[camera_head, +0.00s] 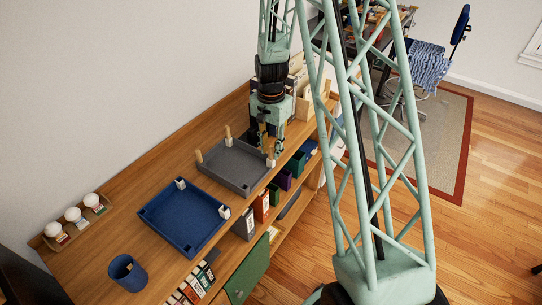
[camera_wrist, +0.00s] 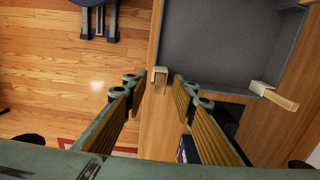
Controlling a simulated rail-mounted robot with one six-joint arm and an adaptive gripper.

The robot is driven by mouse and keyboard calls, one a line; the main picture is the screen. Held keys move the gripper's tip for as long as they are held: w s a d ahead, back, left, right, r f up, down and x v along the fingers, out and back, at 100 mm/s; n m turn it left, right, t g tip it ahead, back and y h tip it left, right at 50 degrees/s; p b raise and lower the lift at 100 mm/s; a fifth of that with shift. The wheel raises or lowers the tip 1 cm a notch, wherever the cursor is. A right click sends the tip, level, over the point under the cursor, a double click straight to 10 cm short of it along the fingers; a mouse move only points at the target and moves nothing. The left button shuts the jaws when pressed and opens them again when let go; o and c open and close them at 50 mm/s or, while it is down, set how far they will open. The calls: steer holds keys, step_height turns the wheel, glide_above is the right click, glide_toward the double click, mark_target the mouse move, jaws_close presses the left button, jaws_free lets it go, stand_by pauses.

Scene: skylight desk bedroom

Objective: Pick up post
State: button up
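The grey tray (camera_head: 232,168) lies on the wooden shelf top with pale corner brackets. Wooden posts stand upright at its corners, one at the far corner (camera_head: 228,133) and one at the left corner (camera_head: 199,156). In the wrist view a tan post (camera_wrist: 282,100) rises from a bracket on the right. A white corner bracket (camera_wrist: 160,72) of the tray shows just beyond my fingertips; I cannot tell whether a post stands in it. My gripper (camera_wrist: 156,88) is open and empty, fingers apart, above the shelf's front edge. In the head view it hangs over the tray's right end.
A blue tray (camera_head: 184,235) with white corner brackets and a blue cup (camera_head: 127,272) stand nearer on the shelf. Several white-lidded jars (camera_head: 74,216) stand at the left. Binders and boxes (camera_head: 262,206) fill the lower shelf. Open wooden floor (camera_head: 470,230) lies right.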

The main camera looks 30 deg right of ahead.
stand_by(0.4)
steer(key=c, duration=0.7)
steer(key=shift+c, duration=0.2)
steer(key=shift+r, duration=0.2)
steer(key=shift+r, duration=1.6)
steer(key=s+a+r+b, duration=0.1)
steer(key=s+a+b, duration=0.1)
steer(key=s, duration=1.4)
steer(key=shift+r, duration=0.2)
steer(key=shift+a, duration=0.1)
